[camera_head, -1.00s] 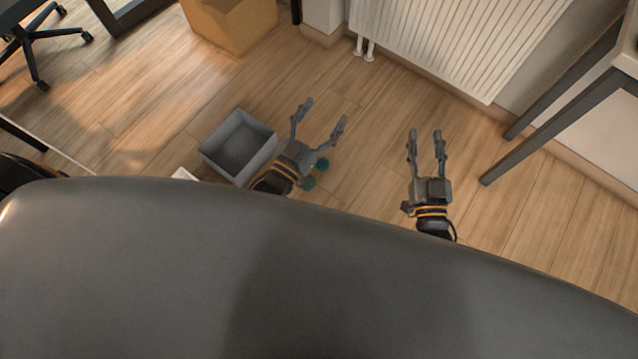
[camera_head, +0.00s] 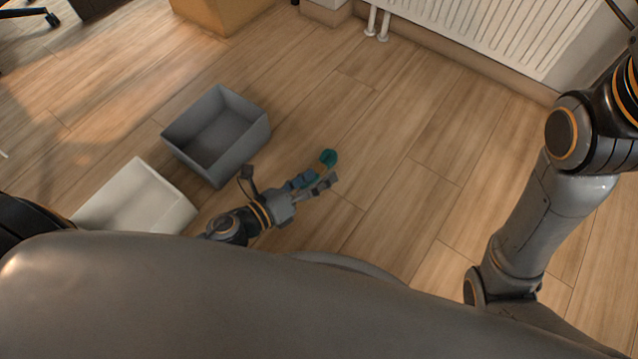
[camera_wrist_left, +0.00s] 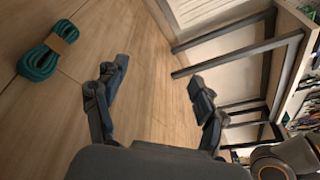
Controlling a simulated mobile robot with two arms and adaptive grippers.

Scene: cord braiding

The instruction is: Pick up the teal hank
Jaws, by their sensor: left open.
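The teal hank (camera_head: 328,158) lies on the wooden floor, just beyond my left gripper's fingertips. In the left wrist view the hank (camera_wrist_left: 42,58) is a folded teal cord bundle with a tan band around its middle, at the upper left. My left gripper (camera_head: 319,181) reaches in low over the floor from the left. In the left wrist view its fingers (camera_wrist_left: 158,73) are spread and nothing is between them. The hank is outside the jaws, left of the left-hand finger there. My right arm shows at the right, but its gripper is out of view.
A grey open bin (camera_head: 216,135) stands on the floor left of the hank, and looks empty. A white box-like object (camera_head: 135,200) is next to it, nearer me. A radiator (camera_head: 480,30) lines the wall at the back. The floor right of the hank is clear.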

